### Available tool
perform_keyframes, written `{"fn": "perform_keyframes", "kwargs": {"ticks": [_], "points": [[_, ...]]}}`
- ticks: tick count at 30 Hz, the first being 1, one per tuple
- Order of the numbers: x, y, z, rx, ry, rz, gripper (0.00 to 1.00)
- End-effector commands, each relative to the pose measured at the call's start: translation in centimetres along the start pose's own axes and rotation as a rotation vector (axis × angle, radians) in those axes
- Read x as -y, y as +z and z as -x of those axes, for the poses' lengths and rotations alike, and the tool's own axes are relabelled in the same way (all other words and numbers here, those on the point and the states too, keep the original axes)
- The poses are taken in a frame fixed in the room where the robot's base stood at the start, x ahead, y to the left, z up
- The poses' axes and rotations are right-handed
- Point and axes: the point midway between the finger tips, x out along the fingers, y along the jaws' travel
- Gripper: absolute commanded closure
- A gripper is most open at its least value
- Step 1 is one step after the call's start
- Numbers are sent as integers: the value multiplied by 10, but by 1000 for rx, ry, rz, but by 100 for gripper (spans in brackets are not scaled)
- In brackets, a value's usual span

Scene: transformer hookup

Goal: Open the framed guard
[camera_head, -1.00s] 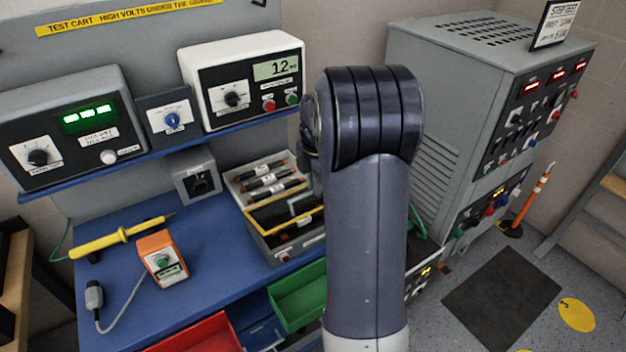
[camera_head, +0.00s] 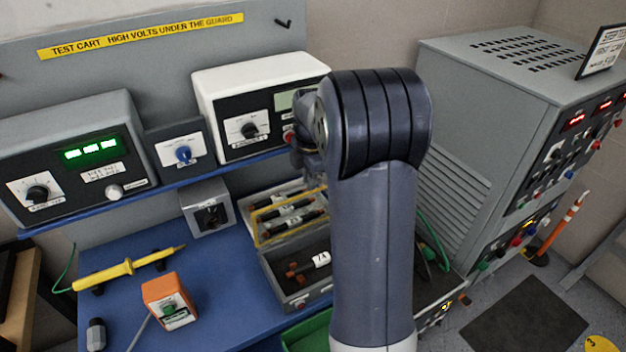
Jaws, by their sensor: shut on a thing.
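The framed guard (camera_head: 291,236) is a yellow-edged frame on the grey fuse box (camera_head: 306,302) on the blue bench. It is tilted up from the front part of the box, and cartridges show through it. The front compartment is uncovered and holds dark and orange-tipped parts, one with a white label (camera_head: 321,260). My gripper (camera_head: 308,168) is at the right end of the frame, shut on the guard. My arm hides its fingertips and the right side of the box.
A white meter (camera_head: 262,75) and a small blue-knob unit (camera_head: 180,148) stand on the shelf close behind. A grey socket box (camera_head: 206,207), yellow probe (camera_head: 120,270) and orange tester (camera_head: 169,300) are to the left. A tall grey cabinet (camera_head: 490,110) stands right.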

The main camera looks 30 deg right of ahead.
Motion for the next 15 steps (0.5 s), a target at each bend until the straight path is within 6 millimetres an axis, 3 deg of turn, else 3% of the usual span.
{"fn": "perform_keyframes", "kwargs": {"ticks": [1, 15], "points": [[1, -2, -7, -7, -17, 0, 100], [-9, -2, -11, -8, -20, 0, 100]]}}
